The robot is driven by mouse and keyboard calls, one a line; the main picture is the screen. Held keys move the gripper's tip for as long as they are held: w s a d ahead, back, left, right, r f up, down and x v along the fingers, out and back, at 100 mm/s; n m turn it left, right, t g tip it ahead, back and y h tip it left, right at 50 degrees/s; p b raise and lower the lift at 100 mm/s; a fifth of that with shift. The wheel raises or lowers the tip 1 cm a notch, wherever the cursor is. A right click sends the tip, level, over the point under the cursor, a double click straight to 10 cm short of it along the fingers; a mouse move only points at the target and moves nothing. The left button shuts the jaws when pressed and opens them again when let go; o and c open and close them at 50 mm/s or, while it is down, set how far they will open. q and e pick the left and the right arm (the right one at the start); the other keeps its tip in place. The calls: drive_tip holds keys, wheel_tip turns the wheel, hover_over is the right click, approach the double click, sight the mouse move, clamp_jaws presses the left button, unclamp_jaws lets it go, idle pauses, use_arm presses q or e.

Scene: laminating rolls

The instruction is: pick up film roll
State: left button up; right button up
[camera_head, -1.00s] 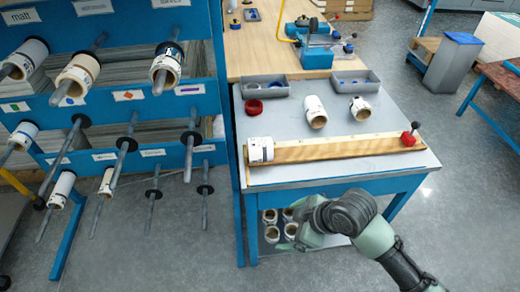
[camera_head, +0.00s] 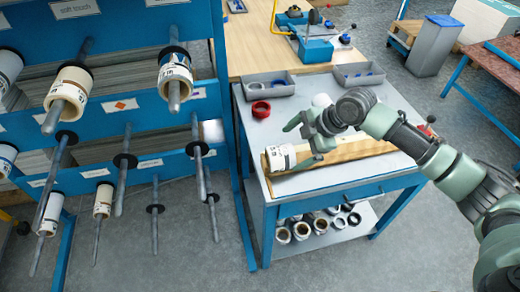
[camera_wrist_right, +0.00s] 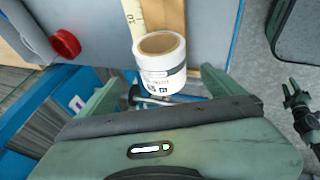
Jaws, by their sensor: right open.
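A white film roll (camera_head: 280,158) with a tan core and dark print lies at the left end of a wooden board on the grey table. In the right wrist view the roll (camera_wrist_right: 160,77) shows its open core end, between and ahead of my two fingers. My right gripper (camera_head: 303,143) is open and just above the roll. I see no grip on it, and the gripper hides part of the board. A dark gripper-like shape (camera_wrist_right: 298,108), probably my left gripper, shows small at the right edge of the wrist view. The left gripper is absent from the head view.
The wooden board (camera_head: 360,148) runs right from the roll. A red ring (camera_head: 261,109) and grey trays (camera_head: 268,86) lie behind it. A blue rack (camera_head: 110,112) with rolls on rods stands left. Several rolls sit on the shelf (camera_head: 345,225) below.

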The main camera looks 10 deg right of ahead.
sight(289, 154)
drive_tip(key=shift+w+a+f, duration=0.15)
drive_tip(key=shift+f, duration=0.1)
drive_tip(key=f, duration=0.1)
drive_tip(key=f+p, duration=0.1)
drive_tip(key=f, duration=0.1)
drive_tip(key=shift+w+a+f, duration=0.1)
drive_tip(key=shift+w+a, duration=0.15)
drive_tip(key=shift+a, duration=0.1)
drive_tip(key=p+x, duration=0.1)
drive_tip(key=x, duration=0.2)
drive_tip(key=shift+w+a, duration=0.1)
drive_tip(key=shift+a, duration=0.05)
drive_tip(key=shift+c, duration=0.9)
drive_tip(key=c, duration=1.4)
use_arm(q)
drive_tip(key=shift+s+d+r, duration=0.3)
drive_tip(key=shift+d+r, duration=0.15)
drive_tip(key=shift+r, duration=0.1)
drive_tip(key=shift+s+d+r, duration=0.25)
drive_tip(key=shift+d+r, duration=0.15)
drive_tip(key=shift+r, duration=0.1)
use_arm(e)
drive_tip(key=shift+c, duration=0.2)
use_arm(q)
drive_tip(key=shift+d, duration=0.1)
